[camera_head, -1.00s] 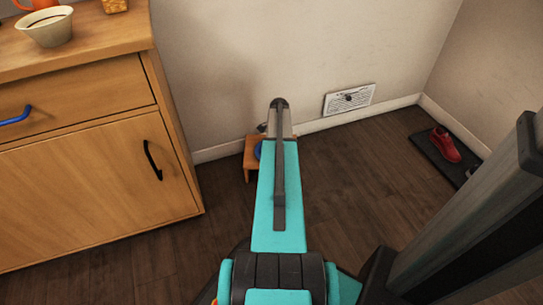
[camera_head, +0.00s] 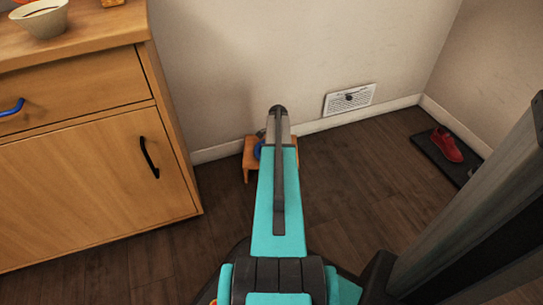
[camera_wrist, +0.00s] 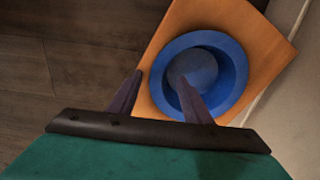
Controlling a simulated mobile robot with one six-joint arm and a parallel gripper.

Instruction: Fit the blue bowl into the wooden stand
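The blue bowl (camera_wrist: 237,62) shows in the wrist view, seen from above, over the orange-brown wooden stand (camera_wrist: 262,28). I cannot tell how deep it sits in the stand. My gripper (camera_wrist: 159,76) is open, with one finger outside the bowl's left rim and the other over its inside. No clear contact with the rim shows. In the head view, the stand (camera_head: 248,165) is on the floor by the wall, and a small part of the bowl (camera_head: 257,150) shows beside my arm. My arm hides the rest, and the gripper's fingers do not show there.
A wooden cabinet (camera_head: 85,180) with a pale bowl (camera_head: 41,18) on top stands at the left. A white vent (camera_head: 349,99) is low on the back wall. A red shoe (camera_head: 446,145) rests on a dark mat (camera_head: 438,157) at the right. The floor between is clear.

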